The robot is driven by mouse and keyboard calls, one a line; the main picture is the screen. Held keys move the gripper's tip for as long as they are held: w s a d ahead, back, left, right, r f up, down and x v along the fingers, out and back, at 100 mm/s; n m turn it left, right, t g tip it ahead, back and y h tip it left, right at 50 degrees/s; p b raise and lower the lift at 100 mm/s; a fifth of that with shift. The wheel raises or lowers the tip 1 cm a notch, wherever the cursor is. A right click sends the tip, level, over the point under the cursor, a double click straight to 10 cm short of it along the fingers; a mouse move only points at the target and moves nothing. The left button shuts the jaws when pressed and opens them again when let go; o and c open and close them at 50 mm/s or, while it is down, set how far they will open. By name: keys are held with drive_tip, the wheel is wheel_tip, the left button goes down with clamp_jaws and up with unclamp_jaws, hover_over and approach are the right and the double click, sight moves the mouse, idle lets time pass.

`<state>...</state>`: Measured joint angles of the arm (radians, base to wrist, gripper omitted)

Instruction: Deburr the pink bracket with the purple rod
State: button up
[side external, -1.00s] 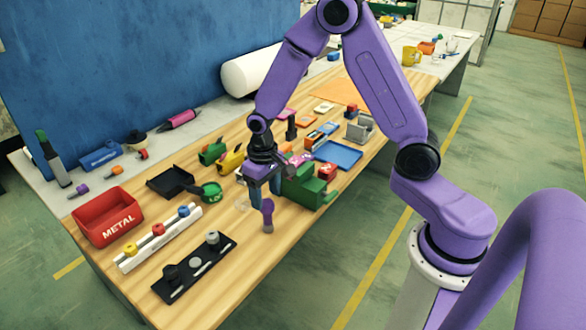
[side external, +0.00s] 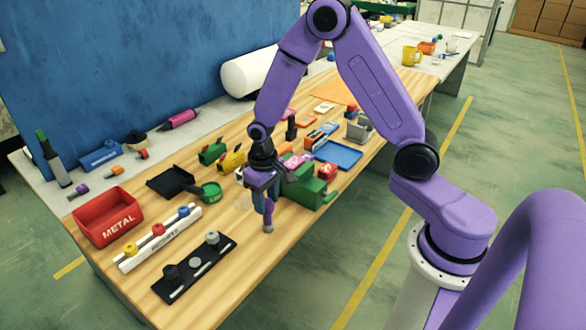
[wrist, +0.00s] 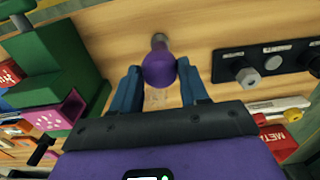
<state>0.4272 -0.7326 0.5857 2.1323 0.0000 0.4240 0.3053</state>
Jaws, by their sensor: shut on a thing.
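The purple rod (side external: 269,213) has a purple handle and a grey tip, and it stands roughly upright with the tip down near the wooden tabletop. My gripper (side external: 264,200) is over it, fingers pointing down. In the wrist view my gripper (wrist: 160,74) has its two blue fingers shut on the rod's purple handle (wrist: 158,71); I cannot tell whether the tip touches the table. The pink bracket (wrist: 62,110) sits at the green vise (wrist: 52,60), left of my gripper in the wrist view. In the side view the vise (side external: 304,190) is just right of my gripper and the bracket is partly hidden.
A black plate with knobs (side external: 195,268), a white rack with coloured knobs (side external: 160,238) and a red METAL bin (side external: 105,216) are toward the left. A blue tray (side external: 338,154) lies beyond the vise. Bare wood is at the table's near edge.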

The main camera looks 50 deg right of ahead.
drive_tip(key=c, duration=0.6)
drive_tip(key=shift+c, duration=0.2)
drive_tip(key=shift+r, duration=0.4)
drive_tip(key=shift+r, duration=0.4)
wheel_tip(320, 180, up, 8)
drive_tip(key=shift+f, duration=0.25)
